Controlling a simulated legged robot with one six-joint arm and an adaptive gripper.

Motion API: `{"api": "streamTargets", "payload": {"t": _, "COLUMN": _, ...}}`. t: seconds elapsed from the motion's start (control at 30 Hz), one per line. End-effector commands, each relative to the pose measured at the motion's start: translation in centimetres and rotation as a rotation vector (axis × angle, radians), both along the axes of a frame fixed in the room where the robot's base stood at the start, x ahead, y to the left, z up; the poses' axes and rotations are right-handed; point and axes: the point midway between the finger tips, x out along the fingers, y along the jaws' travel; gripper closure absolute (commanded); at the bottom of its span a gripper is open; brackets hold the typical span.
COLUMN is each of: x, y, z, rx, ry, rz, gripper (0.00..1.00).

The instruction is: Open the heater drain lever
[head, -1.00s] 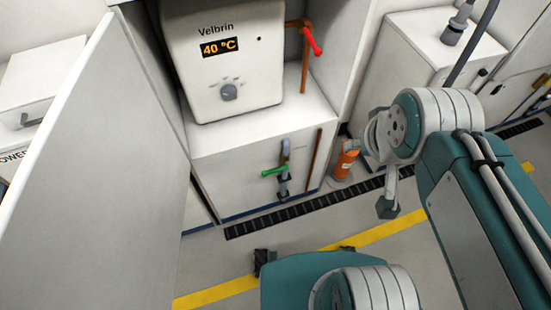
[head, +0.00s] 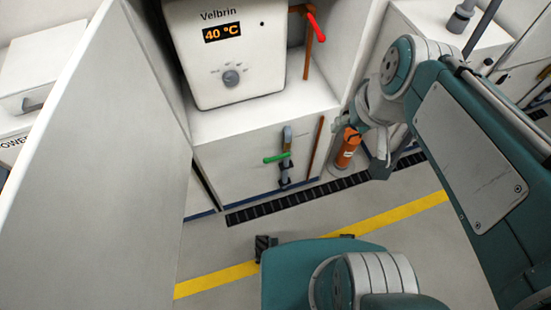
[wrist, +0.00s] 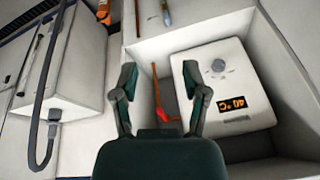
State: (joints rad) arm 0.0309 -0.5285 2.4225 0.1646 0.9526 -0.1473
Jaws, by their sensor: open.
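The white heater (head: 222,65) stands on a white cabinet and its display reads 40 °C. A red lever (head: 316,28) sits on a copper pipe at the heater's right side, pointing down to the right. A green lever (head: 277,158) lies roughly level on a pipe at the cabinet front. I cannot tell by a label which one is the drain lever. My gripper (wrist: 165,82) is open and empty in the wrist view. There the red lever (wrist: 162,108) appears between the fingers but beyond them, apart from them. The heater (wrist: 222,82) appears inverted there.
A tall grey panel (head: 95,165) stands at the left. An orange cylinder (head: 347,149) stands on the floor right of the cabinet (head: 230,160). A floor grate (head: 290,200) runs along the cabinet's foot. The floor with its yellow stripe (head: 395,216) is open in front.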

Motion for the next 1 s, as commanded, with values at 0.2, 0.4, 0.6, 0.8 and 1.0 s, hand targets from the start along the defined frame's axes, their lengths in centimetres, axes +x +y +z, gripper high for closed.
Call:
{"api": "streamTargets", "payload": {"t": 0.2, "x": 3.3, "y": 1.7, "z": -3.0, "rx": 0.142, "ry": 0.173, "rz": 0.057, "gripper": 0.42}}
{"api": "streamTargets", "payload": {"t": 0.4, "x": 6.3, "y": 3.1, "z": -6.0, "rx": 0.294, "ry": 0.294, "rz": 0.099, "gripper": 0.42}}
{"api": "streamTargets", "payload": {"t": 0.6, "x": 9.4, "y": 4.3, "z": -9.5, "rx": 0.462, "ry": 0.382, "rz": 0.125, "gripper": 0.42}}
{"api": "streamTargets", "payload": {"t": 0.8, "x": 12.3, "y": 5.1, "z": -13.7, "rx": 0.640, "ry": 0.434, "rz": 0.128, "gripper": 0.42}}
{"api": "streamTargets", "payload": {"t": 1.0, "x": 15.0, "y": 5.6, "z": -18.4, "rx": 0.818, "ry": 0.450, "rz": 0.111, "gripper": 0.42}}
